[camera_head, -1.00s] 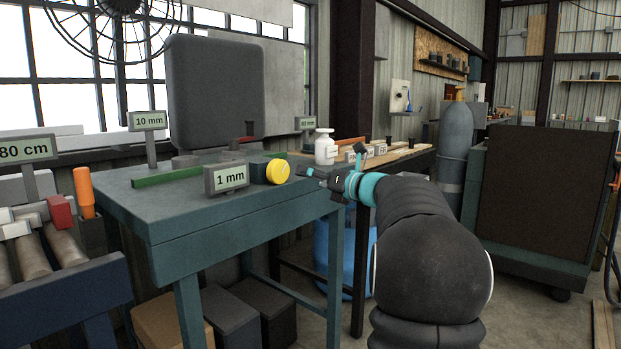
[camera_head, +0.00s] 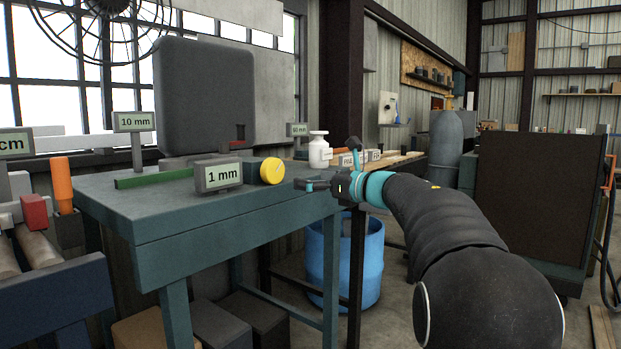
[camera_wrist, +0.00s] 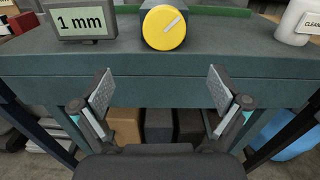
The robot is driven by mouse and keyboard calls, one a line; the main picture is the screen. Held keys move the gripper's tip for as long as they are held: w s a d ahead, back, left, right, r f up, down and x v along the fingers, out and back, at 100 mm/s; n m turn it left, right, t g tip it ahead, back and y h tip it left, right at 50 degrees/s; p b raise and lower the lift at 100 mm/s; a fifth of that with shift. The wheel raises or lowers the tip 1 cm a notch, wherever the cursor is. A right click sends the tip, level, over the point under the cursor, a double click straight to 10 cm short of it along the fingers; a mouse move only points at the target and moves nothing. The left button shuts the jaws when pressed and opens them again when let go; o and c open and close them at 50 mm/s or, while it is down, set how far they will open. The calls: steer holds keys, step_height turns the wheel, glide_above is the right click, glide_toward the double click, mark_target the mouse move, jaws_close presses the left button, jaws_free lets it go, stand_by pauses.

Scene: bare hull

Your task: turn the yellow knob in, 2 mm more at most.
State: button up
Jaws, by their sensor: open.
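The yellow knob (camera_head: 272,171) is a round disc on a dark block near the right front corner of the teal workbench (camera_head: 240,211). A "1 mm" sign (camera_head: 217,175) stands just left of it. In the wrist view the knob (camera_wrist: 164,27) shows face-on at top centre, with a pale slanted mark on its face. My gripper (camera_wrist: 161,92) is open and empty, its two pads wide apart. In that view the pads lie below the knob, in front of the bench's edge. In the head view my gripper (camera_head: 308,185) is right of the knob and apart from it.
A white bottle (camera_head: 319,152) stands behind my gripper. A green bar (camera_head: 153,178) lies on the bench at left. A "10 mm" sign (camera_head: 134,122) stands behind the bar. A blue barrel (camera_head: 345,262) is below, right of the bench.

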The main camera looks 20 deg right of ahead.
mark_target(276, 172)
steer(key=shift+n, duration=0.8)
steer(key=p+x, duration=0.1)
steer(key=x, duration=0.5)
steer(key=p+x, duration=0.1)
steer(key=x, duration=0.6)
steer(key=shift+w+d, duration=0.15)
steer(key=shift+w, duration=0.25)
steer(key=shift+r, duration=0.1)
steer(key=c, duration=1.2)
